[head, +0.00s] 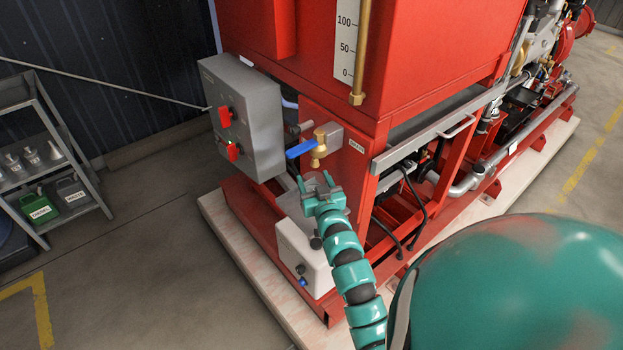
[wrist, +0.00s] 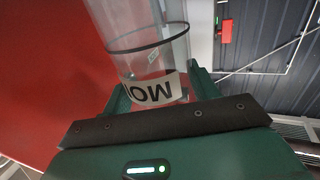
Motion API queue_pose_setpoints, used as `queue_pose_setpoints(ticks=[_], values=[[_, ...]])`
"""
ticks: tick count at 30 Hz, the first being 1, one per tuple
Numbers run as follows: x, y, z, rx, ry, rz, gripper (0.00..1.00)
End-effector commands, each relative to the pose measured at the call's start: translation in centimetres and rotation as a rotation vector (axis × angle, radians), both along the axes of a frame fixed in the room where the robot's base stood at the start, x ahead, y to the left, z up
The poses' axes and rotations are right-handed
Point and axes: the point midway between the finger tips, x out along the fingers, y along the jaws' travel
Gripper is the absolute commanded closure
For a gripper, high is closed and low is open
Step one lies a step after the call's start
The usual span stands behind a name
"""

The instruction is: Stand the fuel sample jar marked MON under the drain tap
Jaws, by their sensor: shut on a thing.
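In the head view my gripper (head: 316,180) is just below the brass drain tap (head: 318,152), which has a blue lever (head: 300,149). The jar is too clear to make out in the head view, so I cannot tell how its mouth lines up with the tap.
A white box (head: 303,258) with small knobs sits below my gripper on the red skid frame. A grey control box (head: 243,115) with red switches is left of the tap. The red tank (head: 425,55) rises above. A shelf rack (head: 55,180) stands far left; the floor between is clear.

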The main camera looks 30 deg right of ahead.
Motion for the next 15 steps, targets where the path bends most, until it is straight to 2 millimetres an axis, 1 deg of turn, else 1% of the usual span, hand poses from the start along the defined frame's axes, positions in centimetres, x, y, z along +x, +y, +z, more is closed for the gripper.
queue_pose_setpoints(ticks=[3, 7, 8, 9, 11, 15], values=[[0.03, 0.02, 0.07, -0.001, -0.002, 0.001, 0.8], [0.03, 0.03, -0.32, 0.0, -0.001, 0.001, 0.8], [0.03, 0.03, -0.26, 0.0, -0.001, 0.001, 0.37], [0.03, 0.04, -0.22, 0.0, -0.001, 0.001, 0.29], [0.03, 0.04, -0.21, 0.0, -0.001, 0.001, 0.19], [0.03, 0.04, -0.21, 0.0, -0.001, 0.001, 0.19]])
